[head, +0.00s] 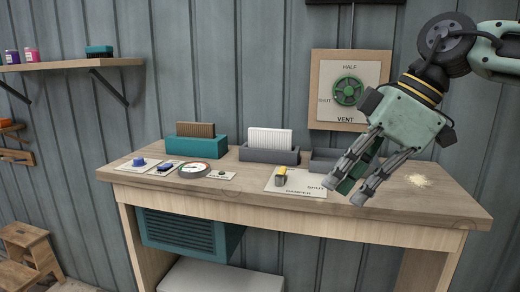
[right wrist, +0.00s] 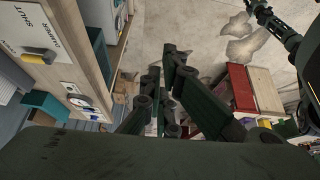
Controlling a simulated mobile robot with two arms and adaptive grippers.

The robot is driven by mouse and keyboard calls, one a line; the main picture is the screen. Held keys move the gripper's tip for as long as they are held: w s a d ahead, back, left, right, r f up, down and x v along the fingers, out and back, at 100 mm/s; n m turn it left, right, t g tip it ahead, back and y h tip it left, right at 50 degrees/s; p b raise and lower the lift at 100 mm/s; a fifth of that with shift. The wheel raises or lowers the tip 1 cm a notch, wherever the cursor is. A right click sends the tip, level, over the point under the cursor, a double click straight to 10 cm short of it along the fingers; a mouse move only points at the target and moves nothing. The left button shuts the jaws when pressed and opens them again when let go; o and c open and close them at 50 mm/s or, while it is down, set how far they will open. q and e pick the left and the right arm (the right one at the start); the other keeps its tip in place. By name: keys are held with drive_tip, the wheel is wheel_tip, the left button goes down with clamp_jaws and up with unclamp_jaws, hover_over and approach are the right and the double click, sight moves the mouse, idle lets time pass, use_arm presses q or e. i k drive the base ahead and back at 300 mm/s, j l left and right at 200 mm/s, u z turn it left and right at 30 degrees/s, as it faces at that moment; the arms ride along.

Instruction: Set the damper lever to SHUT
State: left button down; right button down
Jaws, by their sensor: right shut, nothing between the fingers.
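The damper lever (head: 281,174) has a yellow handle and sits at the left part of a white plate (head: 297,188) on the workbench. The plate reads SHUT at its right side and DAMPER along its front. The lever (right wrist: 38,56) and plate (right wrist: 30,28) also show at the left of the right wrist view. My right gripper (head: 346,193) is shut and empty, above the bench to the right of the plate, apart from the lever. Its fingers (right wrist: 162,65) show in the right wrist view. A dark jointed part at that view's upper right looks like my left gripper (right wrist: 268,18); its jaws are unclear.
Behind the plate stand a grey holder (head: 268,155) with a white block and a teal holder (head: 195,147). A round gauge (head: 194,169) and blue knob (head: 138,162) lie left. A green vent wheel (head: 348,91) is on the wall. The bench front is clear.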

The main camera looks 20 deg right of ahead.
sight(278, 178)
drive_tip(key=i, duration=1.4)
